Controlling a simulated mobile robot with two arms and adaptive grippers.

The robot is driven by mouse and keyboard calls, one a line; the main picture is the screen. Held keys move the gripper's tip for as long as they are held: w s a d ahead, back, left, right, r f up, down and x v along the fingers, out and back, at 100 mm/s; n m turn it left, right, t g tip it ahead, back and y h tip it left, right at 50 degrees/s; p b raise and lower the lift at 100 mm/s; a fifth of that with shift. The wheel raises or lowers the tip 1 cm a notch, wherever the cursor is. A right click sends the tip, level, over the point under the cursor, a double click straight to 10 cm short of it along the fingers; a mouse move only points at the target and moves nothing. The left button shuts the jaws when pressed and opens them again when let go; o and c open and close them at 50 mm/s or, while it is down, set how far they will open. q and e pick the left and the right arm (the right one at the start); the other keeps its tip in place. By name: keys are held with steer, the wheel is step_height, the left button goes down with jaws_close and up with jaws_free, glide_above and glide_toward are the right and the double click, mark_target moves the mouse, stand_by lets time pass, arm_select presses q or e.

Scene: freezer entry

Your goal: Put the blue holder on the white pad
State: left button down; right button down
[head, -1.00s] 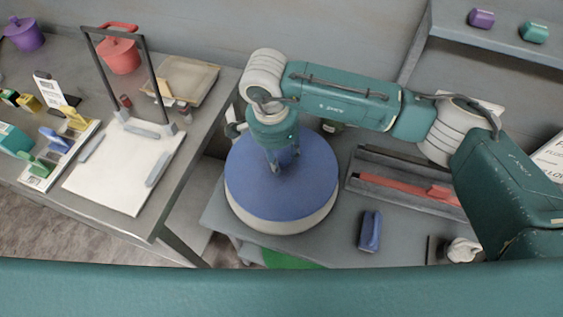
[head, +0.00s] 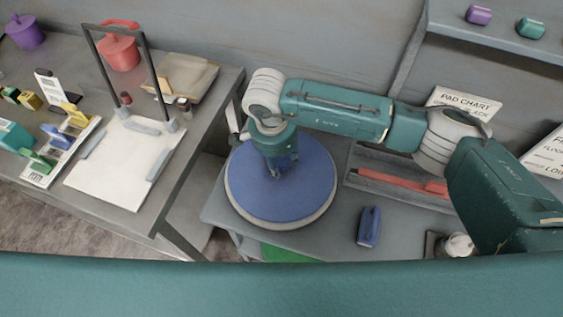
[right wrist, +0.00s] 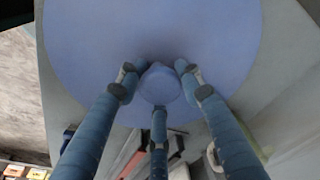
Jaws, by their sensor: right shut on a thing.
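The blue holder (head: 307,190) is a wide round blue disc with a small knob at its middle. It lies flat over a round white pad (head: 285,226) on the right-hand table. Only a thin rim of the pad shows along the front edge; the rest is hidden. I cannot tell if holder and pad touch. My right gripper (head: 280,172) points down at the disc's middle. In the right wrist view its fingers (right wrist: 158,92) close around the knob of the blue holder (right wrist: 90,50). My left gripper is not in view.
A grey tray with a red bar (head: 400,183) and a small blue block (head: 369,227) lie right of the disc. A pad chart sign (head: 465,101) stands behind my arm. The left table holds a white board (head: 120,170) with a dark frame, and several pots and blocks.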

steer(key=shift+s+f+b, duration=0.25)
steer(key=shift+f+b, duration=0.1)
steer(key=shift+f, duration=0.5)
steer(key=shift+r, duration=0.1)
steer(key=c, duration=1.4)
jaws_free()
steer(key=shift+s+d, duration=0.1)
steer(key=shift+o, duration=1.1)
steer(key=shift+w, duration=0.2)
steer(key=shift+r, duration=0.1)
